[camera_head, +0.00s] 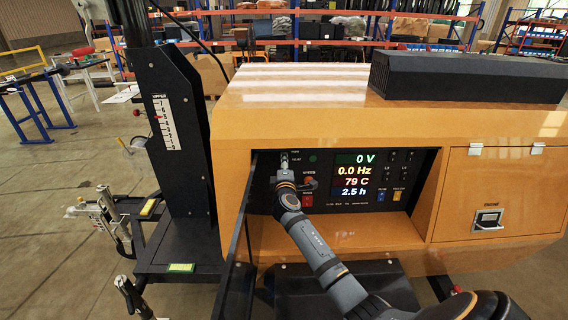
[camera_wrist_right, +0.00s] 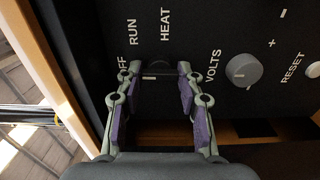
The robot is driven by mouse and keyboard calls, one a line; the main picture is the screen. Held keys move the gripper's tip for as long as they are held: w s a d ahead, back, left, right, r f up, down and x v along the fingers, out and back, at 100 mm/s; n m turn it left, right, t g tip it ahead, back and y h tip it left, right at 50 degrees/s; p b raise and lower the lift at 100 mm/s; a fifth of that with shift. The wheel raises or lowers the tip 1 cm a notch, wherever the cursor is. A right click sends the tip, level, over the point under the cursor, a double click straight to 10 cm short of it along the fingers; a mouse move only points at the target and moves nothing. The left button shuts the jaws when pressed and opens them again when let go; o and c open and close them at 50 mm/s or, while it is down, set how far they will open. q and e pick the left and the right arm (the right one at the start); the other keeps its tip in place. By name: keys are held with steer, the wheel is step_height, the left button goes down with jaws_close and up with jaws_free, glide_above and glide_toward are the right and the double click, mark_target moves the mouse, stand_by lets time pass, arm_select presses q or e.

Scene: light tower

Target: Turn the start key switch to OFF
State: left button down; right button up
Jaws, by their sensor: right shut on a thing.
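The start key switch (camera_wrist_right: 156,70) is a dark round piece on the black control panel, seen between my right fingertips in the right wrist view. The labels OFF, RUN and HEAT stand around it; OFF is partly covered by a finger. My right gripper (camera_wrist_right: 158,76) is closed on the switch, one finger on each side. Which position the key points to cannot be made out. In the head view my right gripper (camera_head: 285,162) reaches the upper left of the panel (camera_head: 322,207) and hides the switch. My left gripper is not in view.
The panel sits in a recess of the orange housing (camera_head: 320,105). Its display (camera_head: 354,174) reads 0 V, 0.0 Hz, 79 C and 2.5 h. A VOLTS knob (camera_wrist_right: 243,70) is right of the fingers. An open dark door (camera_head: 237,235) stands close left of my right arm.

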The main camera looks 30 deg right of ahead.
stand_by(0.4)
steer(key=o, duration=1.2)
steer(key=shift+c, duration=0.2)
steer(key=v, duration=1.2)
